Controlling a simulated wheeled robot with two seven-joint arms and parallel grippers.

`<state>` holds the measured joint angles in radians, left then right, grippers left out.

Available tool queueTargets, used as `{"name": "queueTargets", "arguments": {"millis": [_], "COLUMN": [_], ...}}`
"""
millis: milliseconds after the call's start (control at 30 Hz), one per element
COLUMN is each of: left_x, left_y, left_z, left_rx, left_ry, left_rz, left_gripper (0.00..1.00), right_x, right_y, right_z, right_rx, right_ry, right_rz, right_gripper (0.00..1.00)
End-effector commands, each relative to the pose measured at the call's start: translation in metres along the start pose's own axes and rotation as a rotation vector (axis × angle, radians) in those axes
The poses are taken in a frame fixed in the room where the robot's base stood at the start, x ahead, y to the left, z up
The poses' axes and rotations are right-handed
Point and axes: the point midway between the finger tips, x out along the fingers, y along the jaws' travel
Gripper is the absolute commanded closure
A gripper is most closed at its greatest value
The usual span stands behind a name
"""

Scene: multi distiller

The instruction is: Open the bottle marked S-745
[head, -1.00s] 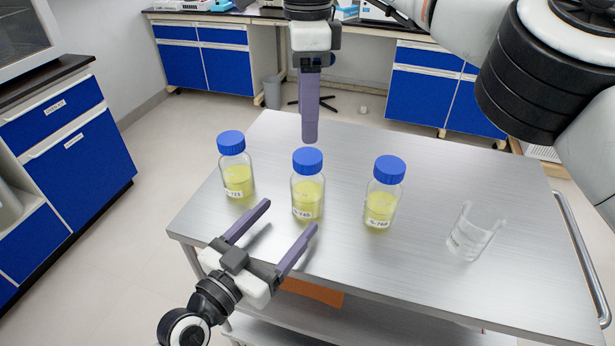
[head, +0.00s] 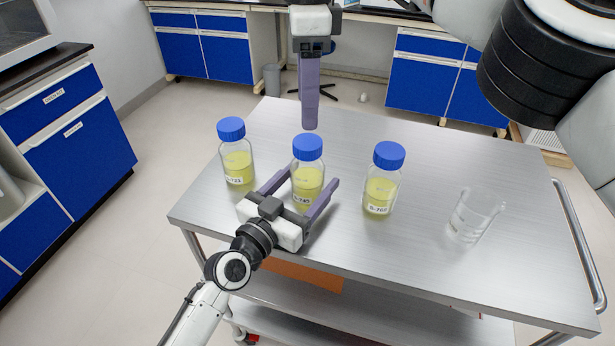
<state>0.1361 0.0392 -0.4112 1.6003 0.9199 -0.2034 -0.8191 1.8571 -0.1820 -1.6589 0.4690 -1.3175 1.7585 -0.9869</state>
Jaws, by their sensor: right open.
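The middle bottle (head: 308,176) is clear glass with yellow liquid and a blue cap (head: 308,147). Its label is small and partly hidden, and seems to read S-745. It stands upright on the metal cart top. My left gripper (head: 311,178) comes in from the lower left, open, with one finger on each side of this bottle's body. I cannot tell whether a finger touches the glass. My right gripper (head: 309,125) points down just above and behind the blue cap, apart from it. It is open, seen edge-on, with one purple finger showing.
A similar blue-capped bottle stands on the left (head: 236,165) and another on the right (head: 382,190). An empty glass beaker (head: 474,216) stands at the right of the cart top (head: 430,262). My arm hangs over the upper right. The cart's back right is clear.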

Motion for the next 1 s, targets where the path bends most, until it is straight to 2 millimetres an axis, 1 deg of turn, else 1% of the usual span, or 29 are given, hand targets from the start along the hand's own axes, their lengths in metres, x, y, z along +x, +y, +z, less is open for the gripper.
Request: {"name": "queueTargets", "arguments": {"millis": [33,300,367,400,467,533,667,1000], "left_x": [-0.0002,-0.0004,-0.0004,-0.0004,-0.0005,-0.0005,-0.0005,-0.0005], "left_y": [0.0,-0.0002,-0.0002,-0.0002,-0.0003,-0.0003,-0.0003,-0.0004], "left_z": [0.0001,0.0002,0.0003,0.0003,0.0003,0.0004,0.0004,0.0006], "left_rx": [0.0,0.0,0.0,0.0,0.0,0.0,0.0,0.0], "left_ry": [0.0,0.0,0.0,0.0,-0.001,-0.001,-0.001,-0.001], "left_rz": [0.0,0.0,0.0,0.0,0.0,0.0,-0.001,-0.001], "left_gripper": [0.41,0.87,0.97,1.0,1.0,1.0,1.0,1.0], "right_x": [0.0,0.0,0.0,0.0,0.0,0.0,0.0001,0.0004], "right_y": [0.0,0.0,0.0,0.0,0.0,0.0,0.0002,0.0002], "right_z": [0.0001,0.0,0.0,0.0,0.0,0.0,0.0002,0.0], "right_rx": [0.0,0.0,0.002,0.01,0.038,0.102,0.316,1.091], "right_ry": [0.0,0.0,0.0,0.0,0.0,0.0,0.0,0.001], "right_rz": [0.0,0.0,0.0,0.0,0.0,0.0,0.001,0.001], "right_gripper": [0.44,0.44,0.44,0.44,0.44,0.44,0.44,0.44]}}
